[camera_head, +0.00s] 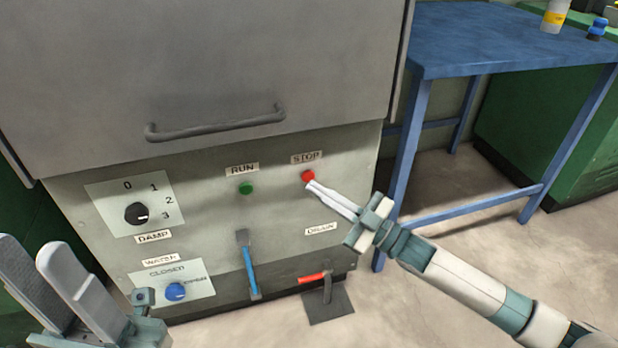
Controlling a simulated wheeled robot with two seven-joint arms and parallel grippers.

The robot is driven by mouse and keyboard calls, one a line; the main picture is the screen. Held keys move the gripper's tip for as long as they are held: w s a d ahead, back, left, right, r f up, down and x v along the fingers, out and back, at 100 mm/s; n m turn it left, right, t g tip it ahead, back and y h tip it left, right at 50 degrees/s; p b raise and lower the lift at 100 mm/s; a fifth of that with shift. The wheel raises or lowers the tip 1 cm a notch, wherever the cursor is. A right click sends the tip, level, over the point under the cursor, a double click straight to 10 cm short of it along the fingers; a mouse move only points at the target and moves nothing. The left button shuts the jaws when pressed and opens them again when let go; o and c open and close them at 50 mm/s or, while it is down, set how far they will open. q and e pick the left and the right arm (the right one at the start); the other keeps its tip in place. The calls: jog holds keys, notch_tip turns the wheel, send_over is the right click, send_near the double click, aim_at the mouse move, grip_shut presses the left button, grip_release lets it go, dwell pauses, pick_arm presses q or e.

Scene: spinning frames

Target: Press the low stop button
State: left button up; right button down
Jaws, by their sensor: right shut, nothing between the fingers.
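The red stop button (308,176) is on the lower front panel of the grey machine, just under a label reading STOP (306,157). My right gripper (312,187) is shut and empty. Its fingertips are right at the lower edge of the red button in the picture; I cannot tell whether they touch it. My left gripper (52,262) is at the lower left, with its two fingers apart and nothing seen between them.
A green button (246,188) sits under a RUN label, left of the stop button. A DAMP dial (136,213), a blue WATER knob (176,291), a blue lever (249,268) and a red-handled drain valve (313,278) are nearby. A blue table (480,40) stands at right.

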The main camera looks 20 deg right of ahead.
dwell(0.3)
dwell(0.6)
dwell(0.7)
jog(key=shift+w, duration=0.2)
jog(key=shift+w, duration=0.2)
